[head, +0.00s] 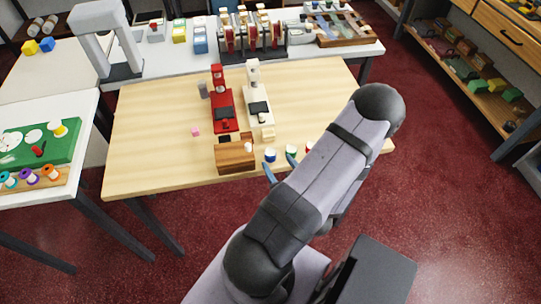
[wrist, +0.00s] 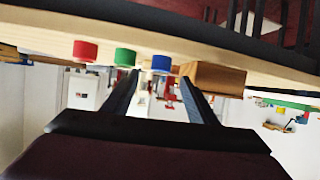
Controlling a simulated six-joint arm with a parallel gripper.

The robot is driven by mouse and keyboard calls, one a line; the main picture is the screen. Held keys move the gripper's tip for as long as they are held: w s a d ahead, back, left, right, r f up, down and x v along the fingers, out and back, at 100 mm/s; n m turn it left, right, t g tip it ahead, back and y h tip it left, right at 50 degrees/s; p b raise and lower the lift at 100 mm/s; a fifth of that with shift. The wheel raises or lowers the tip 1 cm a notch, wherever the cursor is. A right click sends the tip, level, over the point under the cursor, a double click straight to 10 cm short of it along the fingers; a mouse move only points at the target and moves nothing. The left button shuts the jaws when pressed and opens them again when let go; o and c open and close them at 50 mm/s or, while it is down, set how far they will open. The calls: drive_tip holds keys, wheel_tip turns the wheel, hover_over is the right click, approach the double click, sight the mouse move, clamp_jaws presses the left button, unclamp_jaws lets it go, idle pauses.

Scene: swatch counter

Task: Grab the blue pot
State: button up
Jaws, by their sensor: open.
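The blue pot (head: 270,156) stands upright near the front edge of the light wooden table, just right of a brown wooden block. It looks blue with a pale top. In the wrist view, which is upside down, the blue pot (wrist: 161,63) shows between my two finger tips, beyond them. My gripper (wrist: 160,77) is open and empty. In the head view my gripper (head: 279,168) is at the table's front edge, just in front of the pot and largely hidden by my arm. I cannot tell the exact gap to the pot.
A green pot (head: 291,151) and a red pot (head: 309,144) stand in a row to the right. The wooden block (head: 235,155) is close on the left. Red (head: 222,108) and white (head: 258,106) machines stand behind. The table's left part (head: 150,130) is mostly clear.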

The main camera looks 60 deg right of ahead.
sight(273, 158)
drive_tip(key=shift+w+d+f, duration=0.2)
drive_tip(key=shift+w+d, duration=0.05)
drive_tip(key=shift+w, duration=0.1)
drive_tip(key=shift+w, duration=0.1)
drive_tip(key=shift+f+p+x, duration=0.15)
drive_tip(key=shift+p+x, duration=0.3)
drive_tip(key=shift+x, duration=0.8)
drive_tip(key=shift+f+p+x, duration=0.2)
drive_tip(key=shift+p+x, duration=0.2)
drive_tip(key=shift+x, duration=0.9)
drive_tip(key=shift+a, duration=0.1)
drive_tip(key=c, duration=1.2)
